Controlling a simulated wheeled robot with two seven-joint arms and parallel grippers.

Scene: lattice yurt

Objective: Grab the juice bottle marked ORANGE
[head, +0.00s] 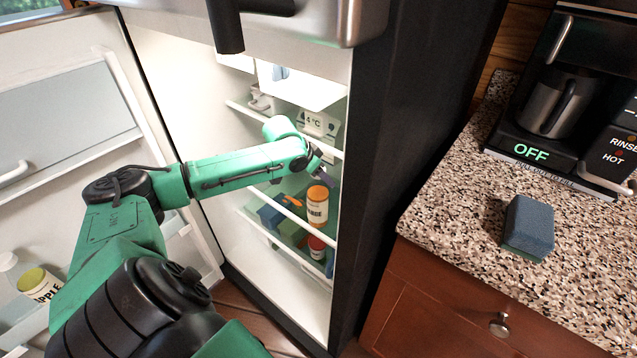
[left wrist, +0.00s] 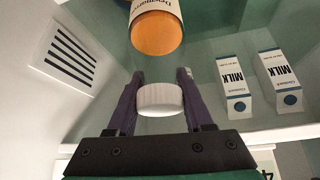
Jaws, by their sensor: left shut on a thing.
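The juice bottle (head: 317,206) with orange contents stands inside the fridge in the head view. My left gripper (left wrist: 160,82) is shut on this cap, one finger on each side. In the head view the left gripper (head: 315,162) is just above the bottle, its fingertips hard to make out. I cannot tell whether the bottle still rests on something. My right gripper is not in view.
A red-topped container (head: 317,246) is below the bottle. Milk cartons (left wrist: 235,88) lie to the right in the wrist view. Fridge shelf edges (head: 290,212) are close to my arm. An APPLE bottle (head: 40,287) stands in the open door (head: 60,110). A sponge (head: 528,226) lies on the counter.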

